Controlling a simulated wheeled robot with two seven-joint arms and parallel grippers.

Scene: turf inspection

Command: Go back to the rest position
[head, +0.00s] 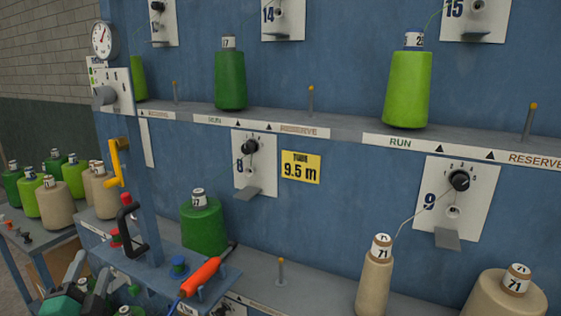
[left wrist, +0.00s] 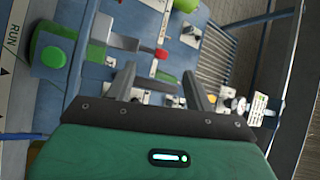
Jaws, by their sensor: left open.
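My left gripper (head: 90,272) shows at the bottom left of the head view, cut off by the lower edge. Its dark green body and two grey fingers are beside the small blue shelf. In the left wrist view the two fingers of the left gripper (left wrist: 160,75) stand apart with nothing held between them. Beyond them are a blue surface, a red knob (left wrist: 161,53) and white plates. My right gripper is in neither view.
A blue panel with shelves carries green and cream yarn cones, such as a dark green cone (head: 204,228) and a cream cone (head: 374,285). An orange-handled tool (head: 200,277) lies on the small shelf (head: 150,262). A side table (head: 40,243) holds several cones.

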